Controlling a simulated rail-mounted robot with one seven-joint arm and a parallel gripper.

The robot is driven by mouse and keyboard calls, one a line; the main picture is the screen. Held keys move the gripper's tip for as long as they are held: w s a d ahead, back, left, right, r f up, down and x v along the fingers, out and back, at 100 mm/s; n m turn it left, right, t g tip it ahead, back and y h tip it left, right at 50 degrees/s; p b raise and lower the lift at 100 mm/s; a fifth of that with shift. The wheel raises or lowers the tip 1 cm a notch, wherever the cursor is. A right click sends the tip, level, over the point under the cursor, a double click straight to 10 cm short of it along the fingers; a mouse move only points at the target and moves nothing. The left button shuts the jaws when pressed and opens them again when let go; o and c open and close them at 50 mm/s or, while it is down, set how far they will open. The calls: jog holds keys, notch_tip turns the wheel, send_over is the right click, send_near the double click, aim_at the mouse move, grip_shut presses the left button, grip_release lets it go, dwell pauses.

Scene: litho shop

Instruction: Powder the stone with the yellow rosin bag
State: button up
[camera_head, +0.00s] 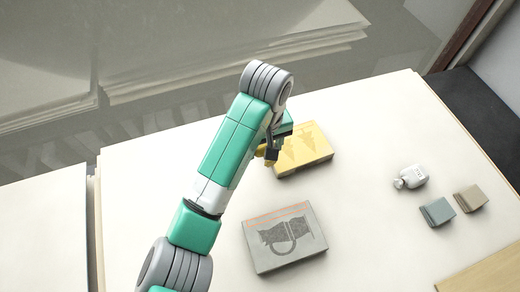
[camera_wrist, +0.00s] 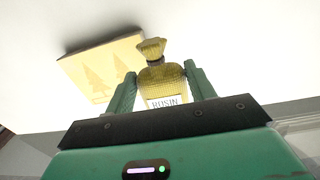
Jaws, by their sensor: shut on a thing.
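My gripper (camera_wrist: 160,82) is shut on the yellow rosin bag (camera_wrist: 163,78), which has a tied, flared top and a label reading ROSIN. In the head view the bag (camera_head: 261,150) shows only as a small yellow patch, mostly hidden by my arm. A yellow stone (camera_head: 303,150) with tree drawings lies just right of the gripper; it also shows in the wrist view (camera_wrist: 100,68), behind and left of the bag. A grey stone (camera_head: 285,237) with a dark drawing and orange lines lies nearer. I cannot tell the bag's height above the table.
A wooden board (camera_head: 490,272) is at the lower right corner. The table between the stones and these items is clear.

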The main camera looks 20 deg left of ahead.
jog(key=shift+r, duration=0.7)
